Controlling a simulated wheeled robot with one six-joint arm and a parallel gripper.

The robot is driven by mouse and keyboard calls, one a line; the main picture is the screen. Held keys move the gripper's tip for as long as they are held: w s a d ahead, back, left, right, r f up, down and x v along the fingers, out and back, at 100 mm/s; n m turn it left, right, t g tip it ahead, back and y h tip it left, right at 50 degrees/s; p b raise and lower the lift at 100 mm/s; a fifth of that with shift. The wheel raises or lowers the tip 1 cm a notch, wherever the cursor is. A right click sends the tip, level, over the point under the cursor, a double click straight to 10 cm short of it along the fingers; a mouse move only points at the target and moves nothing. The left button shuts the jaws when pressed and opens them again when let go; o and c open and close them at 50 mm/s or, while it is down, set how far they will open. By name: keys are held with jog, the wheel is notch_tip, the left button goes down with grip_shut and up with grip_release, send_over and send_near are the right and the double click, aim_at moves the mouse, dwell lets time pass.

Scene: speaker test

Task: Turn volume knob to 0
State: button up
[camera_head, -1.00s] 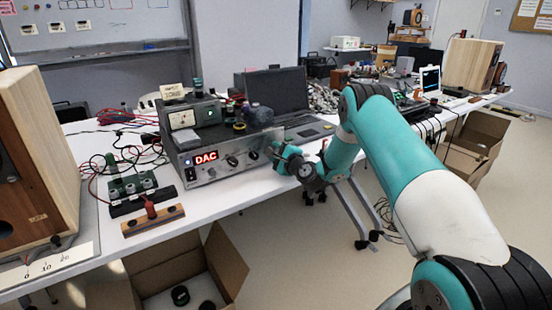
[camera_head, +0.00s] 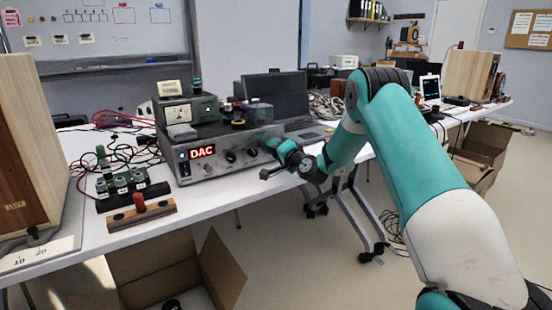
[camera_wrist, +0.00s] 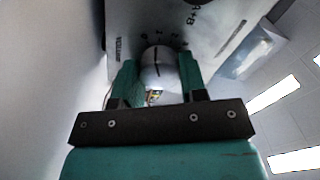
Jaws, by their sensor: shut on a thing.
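The silver DAC unit (camera_head: 222,168) stands on the white table, with a red lit DAC display and several knobs on its front. My gripper (camera_head: 272,146) is at the right end of that front panel. In the wrist view, the volume knob (camera_wrist: 160,72), round and silver with a dark pointer line, sits between the two teal fingers of my gripper (camera_wrist: 159,78). The fingers are shut on its sides. Printed tick marks and a VOLUME label show on the panel around it. In the head view my gripper hides the knob.
Dark knobs (camera_head: 231,156) sit on the panel left of my gripper. A laptop (camera_head: 276,97) stands behind. A wooden speaker (camera_head: 28,150) and a wooden block with a red knob (camera_head: 141,213) are at left. An open cardboard box (camera_head: 170,268) is below the table edge.

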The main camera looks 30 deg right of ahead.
jog(key=shift+f+n+b, duration=0.1)
jog(key=shift+n+b, duration=0.75)
jog(key=shift+n, duration=0.15)
jog(key=o, duration=0.9)
jog(key=s+b, duration=0.1)
jog(key=s, duration=0.4)
jog(key=s+b, duration=0.2)
jog(key=s, duration=0.4)
jog(key=s+b, duration=0.2)
jog(key=s, duration=0.4)
jog(key=shift+s+d, duration=0.25)
